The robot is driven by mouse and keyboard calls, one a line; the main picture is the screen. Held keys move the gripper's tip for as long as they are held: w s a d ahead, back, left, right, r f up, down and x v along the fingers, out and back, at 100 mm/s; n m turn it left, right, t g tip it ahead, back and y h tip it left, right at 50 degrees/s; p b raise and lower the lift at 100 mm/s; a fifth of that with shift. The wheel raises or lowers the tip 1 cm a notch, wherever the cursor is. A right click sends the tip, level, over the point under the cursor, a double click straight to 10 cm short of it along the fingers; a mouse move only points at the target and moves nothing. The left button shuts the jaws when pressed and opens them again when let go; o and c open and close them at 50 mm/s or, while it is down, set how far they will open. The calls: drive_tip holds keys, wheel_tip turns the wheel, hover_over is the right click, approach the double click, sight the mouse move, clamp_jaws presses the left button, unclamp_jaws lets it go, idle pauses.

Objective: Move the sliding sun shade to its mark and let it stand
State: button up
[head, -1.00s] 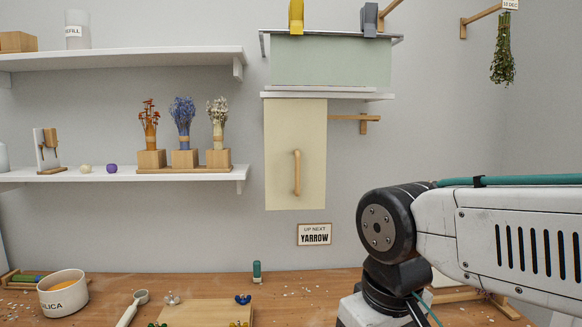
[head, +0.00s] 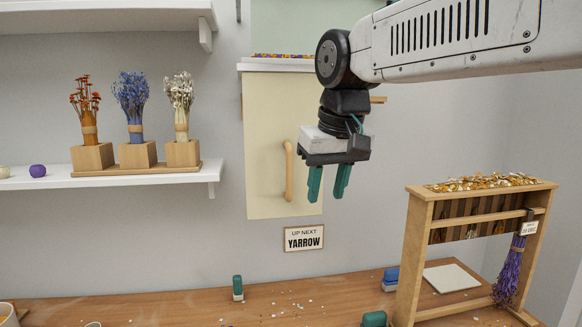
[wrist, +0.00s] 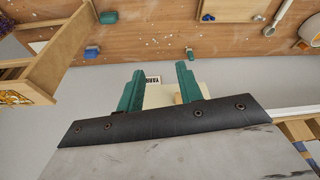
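The sun shade (head: 265,150) is a flat cream panel hanging against the wall below a white ledge. An upright wooden handle (head: 288,172) is on its right part. My gripper (head: 328,194) has two green fingers, pointing down, spread apart and empty. In the head view it appears just right of the handle, over the shade's right edge, not holding it. Part of the shade (wrist: 160,97) shows between the open fingers (wrist: 157,70) in the wrist view. I cannot make out a mark for the shade. My arm hides part of the ledge and wall to the right.
An "UP NEXT YARROW" sign (head: 304,238) hangs below the shade. A shelf (head: 150,183) with dried flowers in wooden blocks is at left. A wooden drying rack (head: 412,250) stands at right on the worktop (head: 340,285). The wall between is clear.

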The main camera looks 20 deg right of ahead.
wheel_tip(320, 180, up, 7)
drive_tip(key=t, duration=0.1)
hover_over(291, 160)
drive_tip(key=s, duration=0.3)
drive_tip(key=shift+w, duration=0.45)
drive_tip(key=x, duration=0.7)
drive_tip(key=shift+w+f, duration=0.1)
drive_tip(key=shift+w, duration=0.05)
clamp_jaws()
